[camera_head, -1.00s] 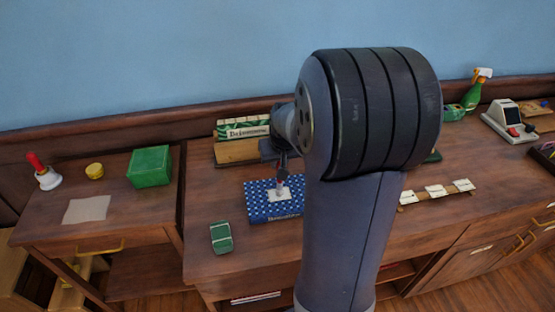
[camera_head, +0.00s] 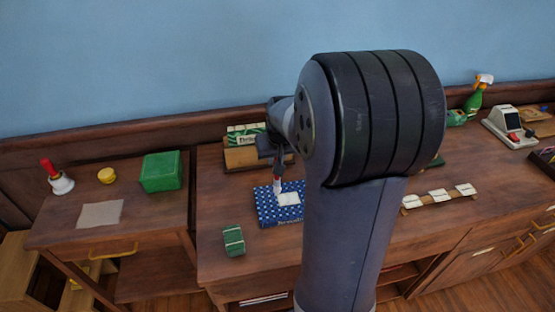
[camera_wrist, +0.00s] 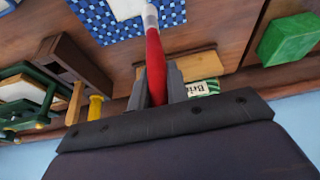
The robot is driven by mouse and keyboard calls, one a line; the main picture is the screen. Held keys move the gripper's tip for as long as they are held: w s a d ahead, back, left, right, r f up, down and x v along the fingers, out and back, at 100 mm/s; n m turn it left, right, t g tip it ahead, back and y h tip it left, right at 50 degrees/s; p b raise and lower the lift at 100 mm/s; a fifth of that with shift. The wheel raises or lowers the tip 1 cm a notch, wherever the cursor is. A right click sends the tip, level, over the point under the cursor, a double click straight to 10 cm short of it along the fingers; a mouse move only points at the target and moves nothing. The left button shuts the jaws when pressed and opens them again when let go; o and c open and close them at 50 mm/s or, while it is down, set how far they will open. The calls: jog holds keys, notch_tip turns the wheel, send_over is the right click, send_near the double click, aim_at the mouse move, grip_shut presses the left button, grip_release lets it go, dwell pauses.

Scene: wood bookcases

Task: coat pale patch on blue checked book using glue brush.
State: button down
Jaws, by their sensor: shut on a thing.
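The blue checked book (camera_head: 265,212) lies flat on the wooden counter, with a pale patch (camera_head: 289,199) on its cover. My gripper (camera_wrist: 158,88) is shut on the red handle of the glue brush (camera_wrist: 154,55). In the head view the brush (camera_head: 277,184) points down at the left edge of the patch. In the wrist view the brush's pale end is beside the patch (camera_wrist: 124,8), over the book (camera_wrist: 98,24). I cannot tell whether the bristles touch it. My arm hides part of the counter to the right of the book.
A small green box (camera_head: 234,240) lies front left of the book. A wooden block (camera_head: 240,158) with a green-and-white sign stands behind it. A card rack (camera_head: 438,199) lies right.

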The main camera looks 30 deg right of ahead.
jog(key=shift+r+p, duration=1.1)
jog(key=shift+r, duration=0.7)
